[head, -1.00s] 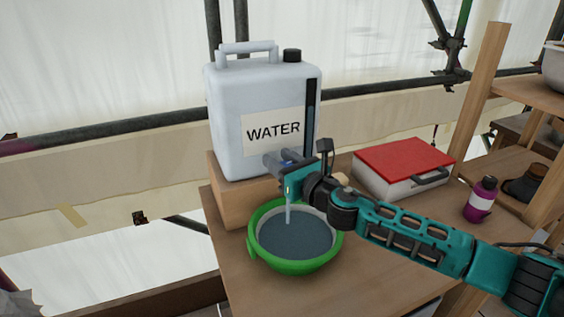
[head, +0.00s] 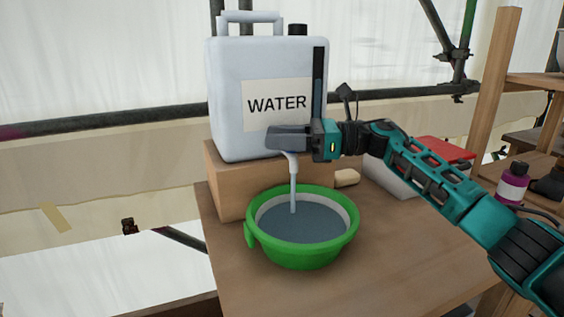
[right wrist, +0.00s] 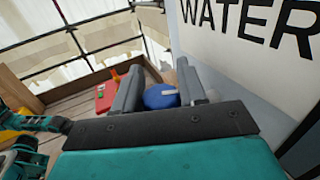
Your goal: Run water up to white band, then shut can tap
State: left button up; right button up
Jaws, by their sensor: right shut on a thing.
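The white water can (head: 225,100) stands on a wooden block, labelled WATER. My right gripper (head: 276,138) is at its lower front, shut on the blue tap knob (right wrist: 160,97), which shows between the fingers in the right wrist view. The gripper hides the knob in the head view. A thin stream of water (head: 293,185) runs from the tap down into the green bowl (head: 300,256). Grey-blue water (head: 300,222) fills much of the bowl. The pale band (head: 343,212) shows above the water around the inner wall. My left gripper is not in view.
The wooden block (head: 230,190) stands on the wooden table (head: 390,255). A red-lidded box (head: 445,150) and a purple bottle (head: 512,183) are to the right, partly behind my arm. A small tan block (head: 347,178) lies behind the bowl. The front right tabletop is clear.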

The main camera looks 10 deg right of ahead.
jog(key=n+g+b, duration=0.2)
jog(key=g, duration=0.2)
jog(key=shift+s+n, duration=0.15)
jog(key=shift+n, duration=0.15)
jog(key=shift+g+b, duration=0.3)
jog(key=shift+s+n, duration=0.1)
jog(key=shift+n, duration=0.2)
jog(key=shift+g, duration=0.3)
jog(key=o, duration=1)
jog(key=shift+c, duration=0.2)
jog(key=shift+d, duration=0.1)
